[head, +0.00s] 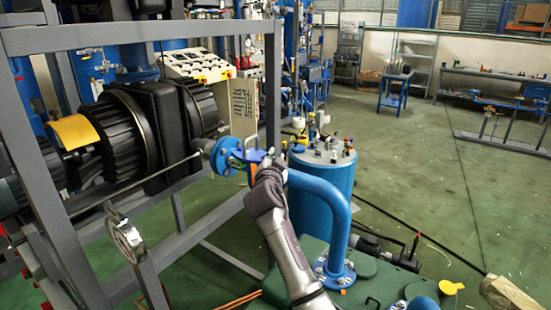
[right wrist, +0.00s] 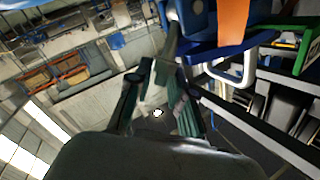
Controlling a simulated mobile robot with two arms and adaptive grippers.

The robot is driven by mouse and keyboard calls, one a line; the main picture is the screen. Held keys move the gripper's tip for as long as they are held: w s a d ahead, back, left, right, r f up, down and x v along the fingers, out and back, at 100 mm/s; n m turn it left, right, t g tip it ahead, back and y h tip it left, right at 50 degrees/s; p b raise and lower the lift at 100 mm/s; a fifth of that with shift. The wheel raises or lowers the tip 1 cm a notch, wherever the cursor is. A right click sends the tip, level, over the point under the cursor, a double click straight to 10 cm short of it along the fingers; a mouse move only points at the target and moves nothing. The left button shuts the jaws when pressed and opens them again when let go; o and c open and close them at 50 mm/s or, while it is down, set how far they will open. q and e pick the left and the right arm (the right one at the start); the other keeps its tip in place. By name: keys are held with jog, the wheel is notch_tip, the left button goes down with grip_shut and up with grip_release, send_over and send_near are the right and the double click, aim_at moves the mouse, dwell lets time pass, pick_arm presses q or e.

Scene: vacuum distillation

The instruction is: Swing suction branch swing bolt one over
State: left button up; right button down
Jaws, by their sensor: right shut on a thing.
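The blue flanged suction branch (head: 230,158) sits left of the middle in the head view, joined to a large blue pipe (head: 318,190) that bends down to a lower flange. My right gripper (head: 264,164) is at the right side of this joint, with my grey arm rising from below. In the right wrist view the fingers (right wrist: 158,100) are close together below the blue flange (right wrist: 200,28). They are shut on swing bolt one, which is mostly hidden between them; its angle cannot be told. An orange strip (right wrist: 235,20) hangs at the flange. My left gripper is not in view.
A grey steel frame (head: 150,33) with black ribbed pump housings (head: 118,130) stands at the left. A round gauge (head: 127,241) is low in front. A blue tank (head: 325,178) stands behind the bent pipe. Open green floor (head: 420,165) lies to the right.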

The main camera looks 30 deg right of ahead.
jog(key=n+p, duration=0.1)
jog(key=w+r+n+g+p, duration=0.1)
jog(key=shift+w+a+r+n+y+p, duration=0.1)
jog(key=shift+w+a+n+y+p, duration=0.15)
jog(key=shift+a+n+y+p, duration=0.1)
jog(key=shift+w+a+r+n+g+p, duration=0.1)
jog(key=shift+w+a+n+g+p, duration=0.1)
jog(key=shift+w+n+g+p, duration=0.45)
jog(key=shift+w+a+n+g+p, duration=0.3)
jog(key=shift+w+n+g, duration=0.15)
jog(key=shift+n, duration=0.35)
jog(key=c, duration=1.2)
grip_release()
jog(key=shift+c, duration=0.2)
jog(key=v, duration=1.2)
